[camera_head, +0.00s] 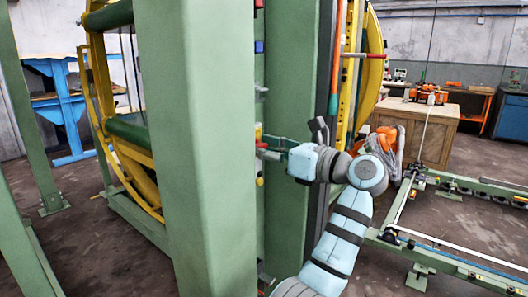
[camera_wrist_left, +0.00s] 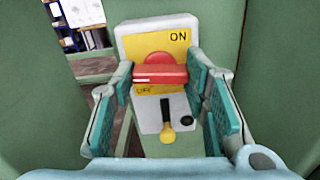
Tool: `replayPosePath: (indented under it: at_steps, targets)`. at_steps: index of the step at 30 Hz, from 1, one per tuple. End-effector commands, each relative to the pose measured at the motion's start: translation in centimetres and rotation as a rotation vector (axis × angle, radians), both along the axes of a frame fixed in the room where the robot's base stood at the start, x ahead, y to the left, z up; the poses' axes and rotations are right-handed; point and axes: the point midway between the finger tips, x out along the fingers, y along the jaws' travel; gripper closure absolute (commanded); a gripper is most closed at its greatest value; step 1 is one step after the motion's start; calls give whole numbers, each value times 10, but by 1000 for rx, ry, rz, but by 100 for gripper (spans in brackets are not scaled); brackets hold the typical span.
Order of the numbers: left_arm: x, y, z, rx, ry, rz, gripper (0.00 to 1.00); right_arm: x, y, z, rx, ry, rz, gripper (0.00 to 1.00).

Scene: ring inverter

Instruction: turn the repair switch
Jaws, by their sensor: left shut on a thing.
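The repair switch is a red knob with a horizontal bar (camera_wrist_left: 160,74) on a yellow plate (camera_wrist_left: 178,48) in the left wrist view. The plate reads "ON" at its upper right, with a partly covered label at lower left below the bar. My left gripper (camera_wrist_left: 159,80) is shut on the red bar, with one teal finger at each end. In the head view, my left gripper (camera_head: 270,147) reaches the side of the large green post, where the switch is mostly hidden. My right gripper is not in view.
A large green post (camera_head: 205,150) stands close on the left. A yellow ring frame (camera_head: 130,165) is behind it. Low green rails (camera_head: 440,255) lie at right.

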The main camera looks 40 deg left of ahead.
Motion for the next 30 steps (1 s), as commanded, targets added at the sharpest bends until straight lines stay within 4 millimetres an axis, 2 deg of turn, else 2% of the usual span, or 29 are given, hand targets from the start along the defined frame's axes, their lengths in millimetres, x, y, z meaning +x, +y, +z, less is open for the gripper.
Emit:
replayPosePath:
  at_steps: [9,23,24,27,30]
  targets:
    - [0,0,-1,0,-107,0,86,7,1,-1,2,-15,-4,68]
    - [0,0,-1,1,-124,0,86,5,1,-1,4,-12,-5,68]
    - [0,0,-1,1,-124,0,57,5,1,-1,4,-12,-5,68]
    - [0,0,-1,1,-124,0,41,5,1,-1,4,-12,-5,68]
    - [0,0,-1,2,-124,0,38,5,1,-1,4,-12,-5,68]
